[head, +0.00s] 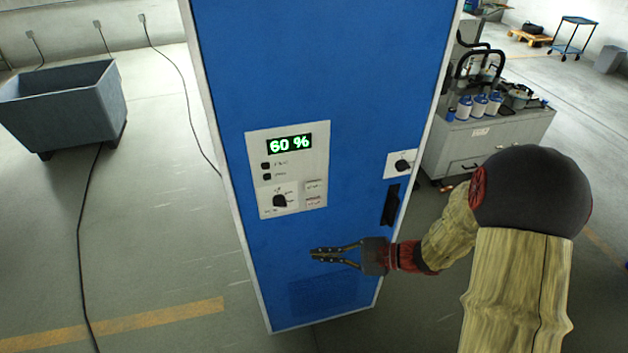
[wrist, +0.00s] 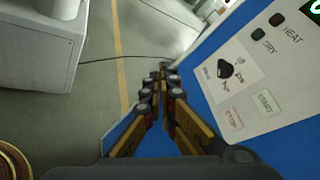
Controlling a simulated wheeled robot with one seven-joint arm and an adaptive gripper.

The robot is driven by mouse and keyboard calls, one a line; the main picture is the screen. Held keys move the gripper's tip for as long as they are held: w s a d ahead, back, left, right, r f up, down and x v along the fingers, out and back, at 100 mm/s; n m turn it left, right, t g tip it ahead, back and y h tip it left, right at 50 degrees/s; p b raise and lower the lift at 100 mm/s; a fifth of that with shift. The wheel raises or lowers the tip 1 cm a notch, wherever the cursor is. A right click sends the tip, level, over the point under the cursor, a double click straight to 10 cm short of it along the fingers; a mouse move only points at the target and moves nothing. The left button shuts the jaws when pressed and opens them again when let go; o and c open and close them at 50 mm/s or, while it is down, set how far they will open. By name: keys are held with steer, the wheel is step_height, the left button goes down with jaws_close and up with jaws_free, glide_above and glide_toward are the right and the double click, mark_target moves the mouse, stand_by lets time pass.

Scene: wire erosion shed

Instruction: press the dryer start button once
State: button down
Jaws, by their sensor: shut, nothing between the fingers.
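The blue dryer cabinet (head: 290,60) carries a pale control panel (head: 287,168) with a green display reading 60 %. At the panel's lower right sits the start button (head: 314,186), a pale rectangle, with the red-lettered stop button (head: 313,202) below it. In the wrist view the start button (wrist: 265,103) reads START, and the stop button (wrist: 233,118) is left of it. My gripper (head: 314,254) is shut and empty, in front of the cabinet below the panel in the head view. In the wrist view its fingertips (wrist: 165,72) lie left of the panel, apart from both buttons.
A black knob (head: 280,201) sits left of the buttons. A rotary switch (head: 402,165) and a dark handle (head: 390,205) are at the cabinet's right edge. A grey bin (head: 62,105) stands left, a bench (head: 485,140) with bottles right. Cables cross the otherwise clear floor at left.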

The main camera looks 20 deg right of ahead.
mark_target(313, 186)
steer(key=w+d+r+m+t, duration=0.1)
steer(key=w+d+r+t, duration=0.2)
steer(key=w, duration=0.4)
step_height(313, 186, up, 2)
steer(key=shift+d+r+t, duration=0.25)
steer(key=shift+t, duration=0.65)
steer(key=w+b, duration=0.1)
steer(key=w, duration=0.7)
steer(key=shift+w, duration=0.4)
stand_by(0.3)
steer(key=shift+w+b, duration=0.4)
